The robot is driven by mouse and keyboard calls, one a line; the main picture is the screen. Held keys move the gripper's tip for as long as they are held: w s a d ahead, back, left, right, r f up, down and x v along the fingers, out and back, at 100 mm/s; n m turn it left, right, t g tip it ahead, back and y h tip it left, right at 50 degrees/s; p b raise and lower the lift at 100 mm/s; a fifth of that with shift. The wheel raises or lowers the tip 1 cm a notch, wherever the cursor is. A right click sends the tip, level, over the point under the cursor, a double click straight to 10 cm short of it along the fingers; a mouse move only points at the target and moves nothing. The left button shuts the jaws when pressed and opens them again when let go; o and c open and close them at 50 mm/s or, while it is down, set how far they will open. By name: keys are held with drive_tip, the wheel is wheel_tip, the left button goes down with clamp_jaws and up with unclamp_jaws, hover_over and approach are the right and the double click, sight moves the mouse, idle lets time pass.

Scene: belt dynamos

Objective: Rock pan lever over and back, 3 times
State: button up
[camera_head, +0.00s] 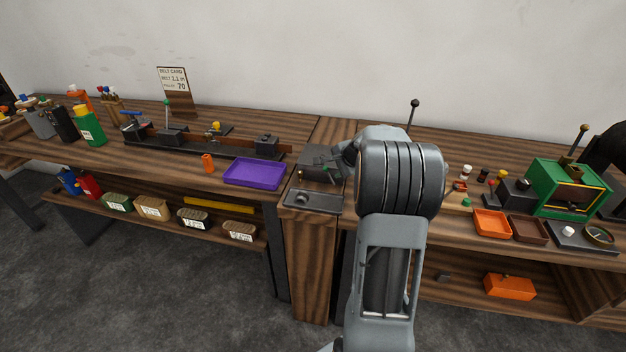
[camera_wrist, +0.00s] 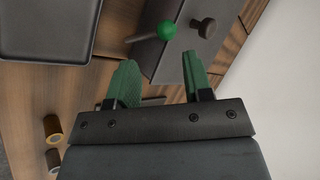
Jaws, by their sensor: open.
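In the wrist view a short metal lever with a green ball knob (camera_wrist: 166,30) stands on a grey block (camera_wrist: 185,45); it appears to be the pan lever. My gripper (camera_wrist: 158,62) is open and empty, with its two green fingers apart. The green knob lies just beyond the fingertips, between them in the picture, with no visible contact. A dark round knob (camera_wrist: 203,27) sits on the same block.
A dark shallow tray (camera_head: 313,199) lies in front of the block. A purple tray (camera_head: 254,174) and a long dark machine bed are to the left. A tall black-knobbed rod (camera_head: 414,104) stands behind my arm.

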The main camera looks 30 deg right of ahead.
drive_tip(key=v, duration=1.2)
drive_tip(key=s+a+r+n+p, duration=0.2)
drive_tip(key=a+n, duration=0.1)
drive_tip(key=a, duration=0.3)
drive_tip(key=s+a+r+n+g+p, duration=0.1)
drive_tip(key=s+a+r+n+p, duration=0.1)
drive_tip(key=a, duration=0.5)
drive_tip(key=s+a+r+n+g+p, duration=0.1)
drive_tip(key=s+a+r+n+p, duration=0.1)
drive_tip(key=a+n, duration=0.3)
drive_tip(key=shift+s+a+r+y+p, duration=0.15)
drive_tip(key=shift+s+a+y+p, duration=0.4)
drive_tip(key=shift+a, duration=0.6)
drive_tip(key=shift+s+n, duration=0.1)
drive_tip(key=shift+n, duration=0.2)
drive_tip(key=s+a+f+n+g+h, duration=0.1)
drive_tip(key=s+a+f+n, duration=0.4)
drive_tip(key=s+a+n, duration=0.2)
drive_tip(key=shift+s+a+n+g, duration=0.15)
drive_tip(key=shift+s+n+g, duration=0.2)
drive_tip(key=shift+s, duration=0.6)
